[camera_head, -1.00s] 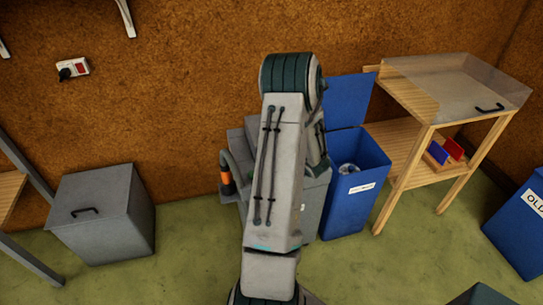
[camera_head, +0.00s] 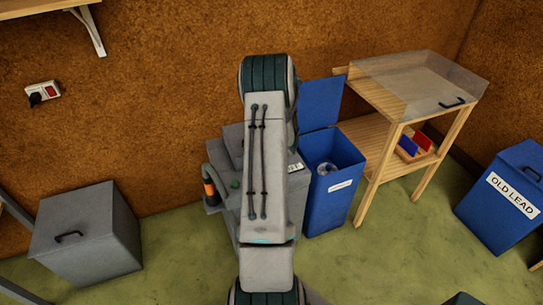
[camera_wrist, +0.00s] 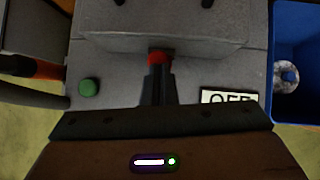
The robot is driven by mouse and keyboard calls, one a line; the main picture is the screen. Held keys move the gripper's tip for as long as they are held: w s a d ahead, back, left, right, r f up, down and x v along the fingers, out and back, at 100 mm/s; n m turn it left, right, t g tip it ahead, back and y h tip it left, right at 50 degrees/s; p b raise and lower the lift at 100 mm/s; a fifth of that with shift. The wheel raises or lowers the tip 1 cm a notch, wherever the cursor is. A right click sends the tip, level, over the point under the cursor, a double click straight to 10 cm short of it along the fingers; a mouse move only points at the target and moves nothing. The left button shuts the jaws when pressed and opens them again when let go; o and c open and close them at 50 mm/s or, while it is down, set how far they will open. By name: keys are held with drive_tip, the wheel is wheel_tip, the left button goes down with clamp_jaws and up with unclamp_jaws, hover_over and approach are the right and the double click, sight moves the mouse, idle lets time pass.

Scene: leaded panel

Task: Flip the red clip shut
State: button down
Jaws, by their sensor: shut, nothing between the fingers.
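The red clip (camera_wrist: 158,58) shows in the wrist view as a small red piece at the lower edge of the grey machine's upper housing. My gripper (camera_wrist: 158,72) is shut and empty, its dark fingers pointing at the red piece. The tips overlap its lower part in the picture; I cannot tell whether they touch it. In the head view the clip and gripper are hidden behind my arm. The grey machine (camera_head: 214,192) stands partly behind my arm.
The machine has a green button (camera_wrist: 89,88) and an OFF label (camera_wrist: 229,97). An open blue bin (camera_head: 330,205) stands close on its right, beside a wooden stand (camera_head: 372,178). A grey lidded box (camera_head: 85,238) is left. A blue OLD LEAD bin (camera_head: 500,215) is far right.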

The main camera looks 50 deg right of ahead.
idle(0.5)
drive_tip(key=p+v, duration=0.3)
drive_tip(key=v, duration=0.7)
drive_tip(key=shift+w+r, duration=0.1)
idle(0.3)
